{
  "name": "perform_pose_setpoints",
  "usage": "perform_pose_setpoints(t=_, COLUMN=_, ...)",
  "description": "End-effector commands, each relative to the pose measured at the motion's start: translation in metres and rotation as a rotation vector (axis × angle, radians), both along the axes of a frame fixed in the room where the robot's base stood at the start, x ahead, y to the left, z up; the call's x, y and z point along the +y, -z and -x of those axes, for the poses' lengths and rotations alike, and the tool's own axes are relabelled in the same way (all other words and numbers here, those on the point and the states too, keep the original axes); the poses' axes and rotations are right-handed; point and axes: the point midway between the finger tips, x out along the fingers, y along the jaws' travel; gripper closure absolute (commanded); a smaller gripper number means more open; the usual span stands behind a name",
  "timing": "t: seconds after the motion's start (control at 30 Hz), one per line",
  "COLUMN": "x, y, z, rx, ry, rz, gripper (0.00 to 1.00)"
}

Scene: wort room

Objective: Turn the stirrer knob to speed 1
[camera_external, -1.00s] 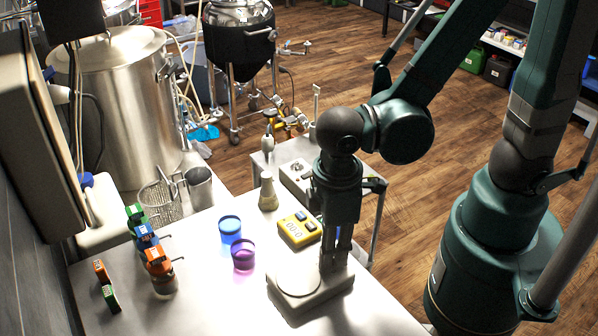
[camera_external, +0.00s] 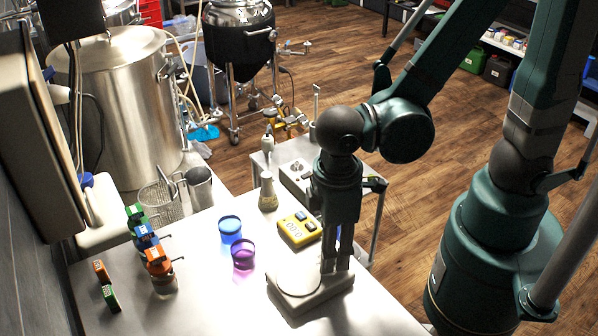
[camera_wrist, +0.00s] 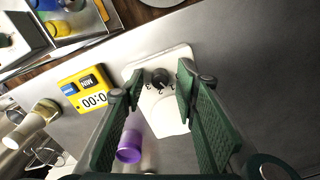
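The stirrer (camera_external: 296,296) is a pale, flat unit with a round plate, standing on the white table below my gripper. In the wrist view its body (camera_wrist: 178,62) is cream-coloured, and its dark round knob (camera_wrist: 160,77) sits between my fingertips with marks around it. The numbers are too small to read surely. My gripper (camera_wrist: 158,88) is open, with one green finger on each side of the knob and visible gaps. It also shows from outside (camera_external: 337,262), pointing down over the knob end, which it hides there. I cannot tell how high the fingertips are above the stirrer.
A yellow timer (camera_external: 299,229) stands just behind the stirrer. A purple cup (camera_external: 243,254), a blue cup (camera_external: 230,229) and a flask (camera_external: 267,192) are nearby. The table front is clear.

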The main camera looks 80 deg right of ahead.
Motion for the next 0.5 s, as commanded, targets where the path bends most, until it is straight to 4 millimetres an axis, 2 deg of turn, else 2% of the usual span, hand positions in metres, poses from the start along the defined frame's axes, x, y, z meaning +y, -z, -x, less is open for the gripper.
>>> perform_pose_setpoints(t=0.27, x=0.000, y=-0.012, z=0.000, rx=0.000, ry=0.000, rz=0.000, gripper=0.70)
perform_pose_setpoints(t=0.5, x=0.000, y=-0.031, z=0.000, rx=0.000, ry=0.000, rz=0.000, gripper=0.70)
